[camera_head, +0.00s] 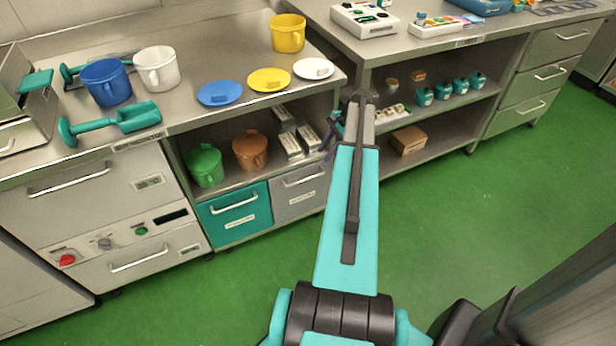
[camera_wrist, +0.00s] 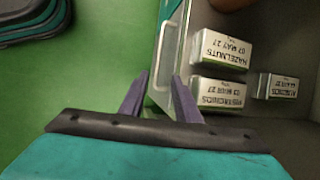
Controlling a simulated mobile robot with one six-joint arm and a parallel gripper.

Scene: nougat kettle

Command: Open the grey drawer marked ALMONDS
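The grey drawer (camera_head: 303,196) sits under the open shelf of the left counter, right of a teal drawer (camera_head: 236,224). It looks shut, with a pale bar handle (camera_head: 304,178); its label is too small to read. My gripper (camera_head: 330,136) is above and in front of its right part in the head view, partly behind my arm. In the wrist view, my gripper's (camera_wrist: 160,80) two purple fingers are apart, with a pale handle (camera_wrist: 167,48) just beyond and between their tips. Nothing is held. I cannot tell whether a finger touches the handle.
Labelled boxes, including hazelnuts (camera_wrist: 221,48) and pistachios (camera_wrist: 219,92), stand on the shelf behind the drawer front. A green jug (camera_head: 205,166) and a brown jug (camera_head: 250,150) stand left of them. The green floor (camera_head: 430,220) before the counters is clear.

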